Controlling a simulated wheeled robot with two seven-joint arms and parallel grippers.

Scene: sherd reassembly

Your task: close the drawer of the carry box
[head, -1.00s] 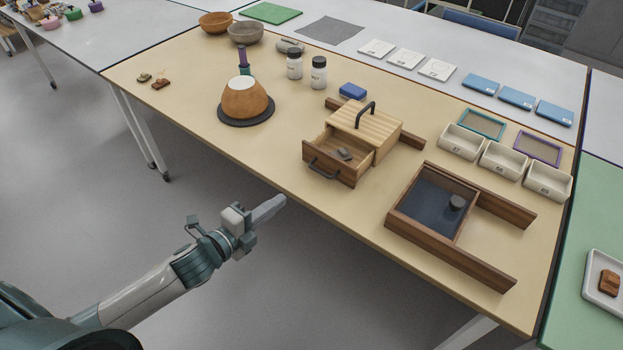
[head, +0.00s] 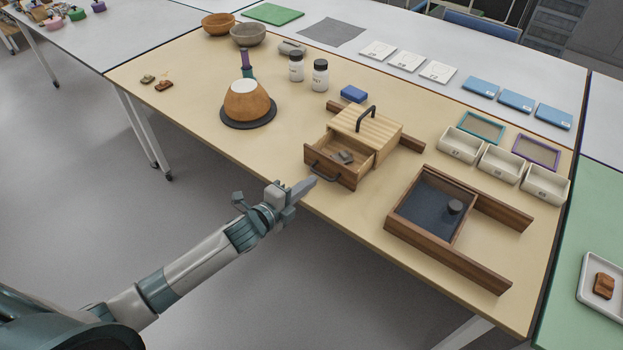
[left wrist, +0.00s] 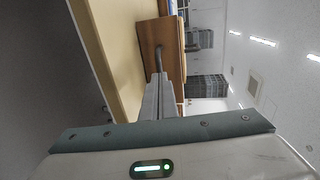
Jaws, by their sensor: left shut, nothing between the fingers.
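The carry box (head: 371,125) is light wood with a dark arched handle on top, standing on the tan table. Its drawer (head: 336,168) is pulled out toward the front, with a grey sherd (head: 344,157) inside. The drawer has a dark bar handle (head: 324,176). My left gripper (head: 312,183) is shut and empty, its tips just in front of the drawer handle. In the left wrist view the fingers (left wrist: 158,88) point at the brown drawer front (left wrist: 158,36), and the handle (left wrist: 159,60) is close beyond the tips. Whether they touch is unclear. My right gripper is not in view.
Wooden rails flank the box. A dark-lined wooden tray (head: 430,207) holding a dark round knob stands to the right. An orange pot (head: 246,101) sits on a dark disc to the left. White bins (head: 502,162) stand at the right. The table's front edge is clear left of the box.

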